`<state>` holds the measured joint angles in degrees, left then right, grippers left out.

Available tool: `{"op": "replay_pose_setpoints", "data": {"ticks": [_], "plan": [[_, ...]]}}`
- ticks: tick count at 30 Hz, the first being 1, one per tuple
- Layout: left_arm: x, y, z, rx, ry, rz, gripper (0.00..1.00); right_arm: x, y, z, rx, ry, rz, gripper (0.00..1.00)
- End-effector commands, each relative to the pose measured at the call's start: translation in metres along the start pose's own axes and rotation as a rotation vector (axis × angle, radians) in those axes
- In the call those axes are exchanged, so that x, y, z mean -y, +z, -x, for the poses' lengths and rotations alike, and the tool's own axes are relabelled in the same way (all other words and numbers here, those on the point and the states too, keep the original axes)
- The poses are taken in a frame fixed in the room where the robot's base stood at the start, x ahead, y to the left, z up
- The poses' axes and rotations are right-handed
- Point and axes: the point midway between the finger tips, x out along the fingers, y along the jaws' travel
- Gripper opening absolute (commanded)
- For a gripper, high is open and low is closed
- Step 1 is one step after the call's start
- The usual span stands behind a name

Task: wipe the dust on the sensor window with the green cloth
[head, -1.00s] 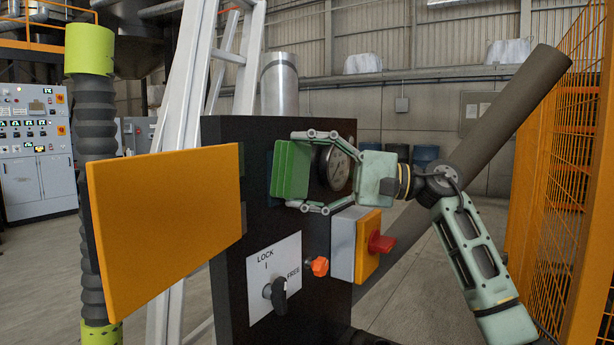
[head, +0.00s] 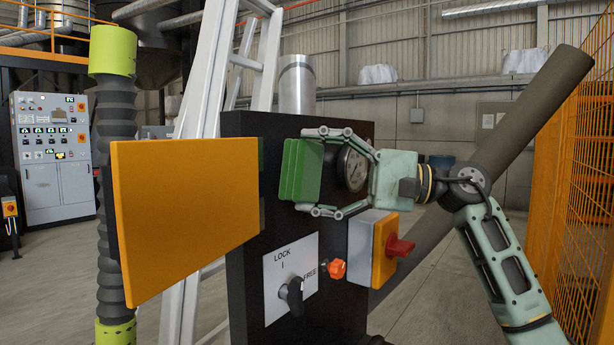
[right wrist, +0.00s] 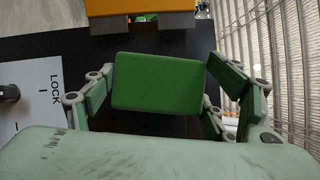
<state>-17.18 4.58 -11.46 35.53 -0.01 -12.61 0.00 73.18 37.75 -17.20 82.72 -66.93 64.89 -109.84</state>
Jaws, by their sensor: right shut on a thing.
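The green cloth (head: 301,170) looks like a thick green pad. My right gripper (head: 308,171) is shut on it, with its fingers above and below the pad. The pad is held in front of the black panel (head: 242,240), left of the round gauge (head: 351,168). In the right wrist view the cloth (right wrist: 158,82) sits between the fingers of my right gripper (right wrist: 155,95), its face covering the panel behind. I cannot make out the sensor window or any dust; the cloth may hide them. Contact with the panel cannot be told. My left gripper is not in view.
An orange door (head: 185,215) stands open on the panel's left side. A white ladder (head: 215,75) stands behind. An orange mesh fence (head: 575,190) is at right.

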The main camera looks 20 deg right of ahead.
Motion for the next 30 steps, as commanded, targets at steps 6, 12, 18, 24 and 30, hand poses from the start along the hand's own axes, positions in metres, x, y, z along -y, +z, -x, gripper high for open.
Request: {"op": "replay_pose_setpoints", "data": {"ticks": [6, 12, 18, 24, 30], "plan": [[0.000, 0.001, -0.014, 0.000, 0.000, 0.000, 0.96, -0.002, 0.011, 0.021, -0.001, -0.001, 0.002, 0.52], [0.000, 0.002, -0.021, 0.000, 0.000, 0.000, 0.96, -0.001, 0.020, 0.036, -0.001, -0.002, 0.002, 0.52], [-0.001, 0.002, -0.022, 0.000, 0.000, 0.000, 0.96, 0.000, 0.024, 0.041, 0.000, -0.001, 0.000, 0.52], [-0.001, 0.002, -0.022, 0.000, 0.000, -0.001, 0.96, 0.000, 0.024, 0.041, 0.000, -0.001, 0.000, 0.52], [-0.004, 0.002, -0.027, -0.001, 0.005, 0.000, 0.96, -0.001, 0.027, 0.049, -0.002, -0.001, 0.002, 0.52]]}}
